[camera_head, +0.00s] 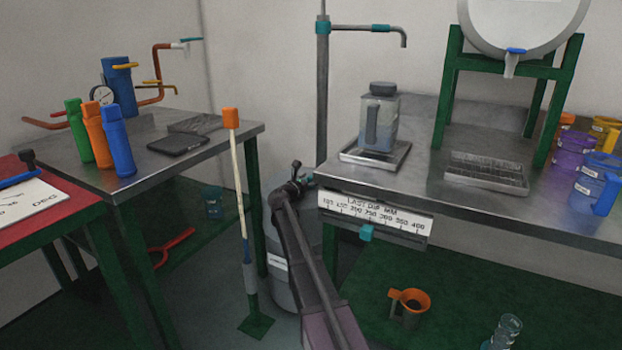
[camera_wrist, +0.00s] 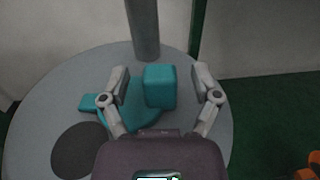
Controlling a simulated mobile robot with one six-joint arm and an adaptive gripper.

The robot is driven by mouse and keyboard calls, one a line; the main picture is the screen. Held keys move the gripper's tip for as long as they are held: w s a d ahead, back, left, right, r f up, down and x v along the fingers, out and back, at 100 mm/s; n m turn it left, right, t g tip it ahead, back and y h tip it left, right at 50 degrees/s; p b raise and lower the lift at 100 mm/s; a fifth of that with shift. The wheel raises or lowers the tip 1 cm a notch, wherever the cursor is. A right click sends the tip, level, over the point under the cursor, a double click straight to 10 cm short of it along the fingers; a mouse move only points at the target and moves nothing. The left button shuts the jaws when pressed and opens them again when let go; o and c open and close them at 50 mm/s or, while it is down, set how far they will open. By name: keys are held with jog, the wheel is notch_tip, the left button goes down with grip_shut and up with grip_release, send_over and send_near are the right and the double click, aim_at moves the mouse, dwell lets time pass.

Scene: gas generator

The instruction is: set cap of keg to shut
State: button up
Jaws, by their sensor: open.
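The keg (camera_head: 278,240) is a grey cylinder with a small white label, standing on the floor between the benches and partly hidden by my arm. In the wrist view its round grey top (camera_wrist: 40,120) fills the left and middle. The teal cap (camera_wrist: 160,86) lies on that top, with a raised block and a flat tab out to the left. A dark round patch (camera_wrist: 75,148) shows beside it; I cannot tell if it is an opening. My gripper (camera_wrist: 161,78) is open, one finger on each side of the teal block, with visible gaps. My gripper also shows in the head view (camera_head: 292,178).
A grey vertical pipe (camera_wrist: 143,30) rises at the keg's far side. A bench edge with a ruled scale (camera_head: 375,218) is close right of my arm. An orange-topped pole (camera_head: 238,190) stands left.

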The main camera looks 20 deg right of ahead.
jog(key=shift+w+d, duration=0.3)
jog(key=shift+d, duration=0.2)
grip_shut()
jog(key=shift+a, duration=0.15)
jog(key=shift+s+d, duration=0.1)
jog(key=shift+d, duration=0.2)
jog(key=shift+g, duration=0.3)
